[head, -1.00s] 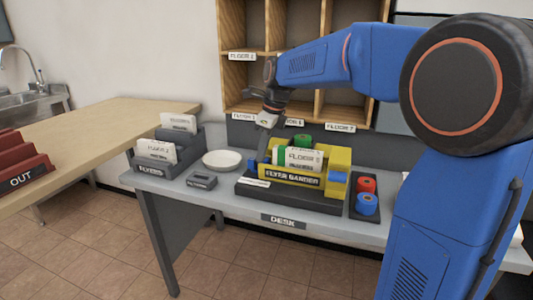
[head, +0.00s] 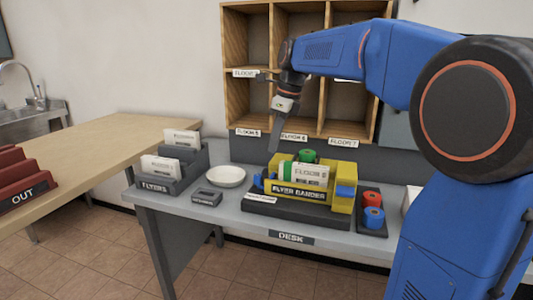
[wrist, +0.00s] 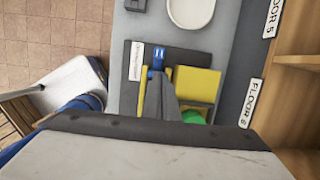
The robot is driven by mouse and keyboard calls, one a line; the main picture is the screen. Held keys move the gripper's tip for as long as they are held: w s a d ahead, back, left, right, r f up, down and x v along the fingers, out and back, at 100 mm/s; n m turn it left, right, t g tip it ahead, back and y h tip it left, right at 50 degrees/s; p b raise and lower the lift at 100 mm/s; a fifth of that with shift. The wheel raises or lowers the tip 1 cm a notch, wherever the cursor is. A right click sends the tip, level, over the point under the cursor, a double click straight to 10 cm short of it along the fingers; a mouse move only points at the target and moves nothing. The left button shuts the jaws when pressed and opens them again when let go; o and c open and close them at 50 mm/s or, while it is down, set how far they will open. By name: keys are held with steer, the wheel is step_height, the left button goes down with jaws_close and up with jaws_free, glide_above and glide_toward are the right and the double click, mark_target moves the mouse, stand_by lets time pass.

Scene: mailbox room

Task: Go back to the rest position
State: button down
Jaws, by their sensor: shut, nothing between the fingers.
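My gripper (head: 274,148) is shut and empty. In the head view it points down in front of the wooden pigeonholes, above the back left of the yellow flyer bander (head: 343,168). Its fingers show in the wrist view (wrist: 161,98), above the bander (wrist: 197,84). A white flyer roll marked with a floor label and a green band (head: 308,174) lies in the bander. In the wrist view my wrist and fingers hide much of the bander.
The desk (head: 180,206) also holds a flyers tray (head: 170,184), a white bowl (head: 226,176) and red and blue spools (head: 372,208). The pigeonhole shelf (head: 256,100) stands behind. A counter (head: 100,150) with a red OUT tray (head: 22,178) is at left.

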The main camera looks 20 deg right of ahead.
steer(key=s+f+n+t, duration=0.1)
steer(key=s+f+n, duration=0.5)
steer(key=s+n, duration=0.2)
steer(key=s+d+f+n+t+h, duration=0.1)
steer(key=s+f+n, duration=0.5)
steer(key=s, duration=0.7)
steer(key=s+d+f+n+t+h, duration=0.1)
steer(key=s+f+n, duration=0.6)
steer(key=s+n, duration=0.4)
